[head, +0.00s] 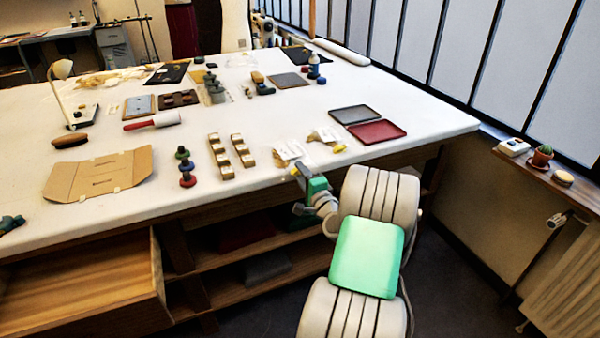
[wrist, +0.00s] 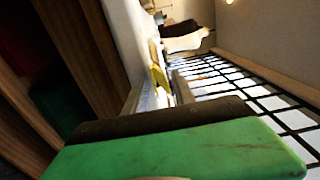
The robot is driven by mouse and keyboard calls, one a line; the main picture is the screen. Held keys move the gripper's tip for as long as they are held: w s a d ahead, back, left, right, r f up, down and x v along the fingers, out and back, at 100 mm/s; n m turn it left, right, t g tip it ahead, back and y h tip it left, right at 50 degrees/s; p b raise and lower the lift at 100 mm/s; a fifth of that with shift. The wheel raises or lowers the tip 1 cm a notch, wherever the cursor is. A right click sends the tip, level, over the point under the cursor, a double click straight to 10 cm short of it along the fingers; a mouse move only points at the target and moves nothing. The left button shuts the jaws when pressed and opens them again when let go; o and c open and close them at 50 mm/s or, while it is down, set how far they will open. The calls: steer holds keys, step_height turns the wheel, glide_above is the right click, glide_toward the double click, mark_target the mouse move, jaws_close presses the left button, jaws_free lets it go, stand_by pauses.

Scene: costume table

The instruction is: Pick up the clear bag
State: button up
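My gripper (head: 298,172), green and grey with yellow at its tip, is at the table's front edge in the head view. Just beyond it lies a whitish, see-through packet (head: 290,150) that may be the clear bag. A second pale packet (head: 324,135) with tan parts lies to its right, close to a small yellow piece. I cannot tell for sure which is the clear bag. In the wrist view, my green gripper body fills the bottom and a yellow tip (wrist: 160,78) shows beyond it. The gap between the fingers is not clear, and no held thing is visible.
The white table (head: 240,115) is crowded. Wooden blocks (head: 221,160) stand left of the packets, with a cardboard sheet (head: 98,174) farther left. A red tray (head: 376,132) and a grey tray (head: 355,114) lie to the right. An open drawer (head: 155,265) juts out at lower left.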

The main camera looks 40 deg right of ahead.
steer(key=shift+f, duration=0.1)
jaws_close()
stand_by(0.7)
steer(key=s+a+r+p, duration=0.1)
steer(key=s+a+r, duration=0.1)
steer(key=s+r, duration=0.2)
steer(key=s+a+r+p, duration=0.2)
steer(key=s+r, duration=0.1)
steer(key=s, duration=0.6)
steer(key=shift+s+r, duration=0.2)
steer(key=shift+r, duration=0.15)
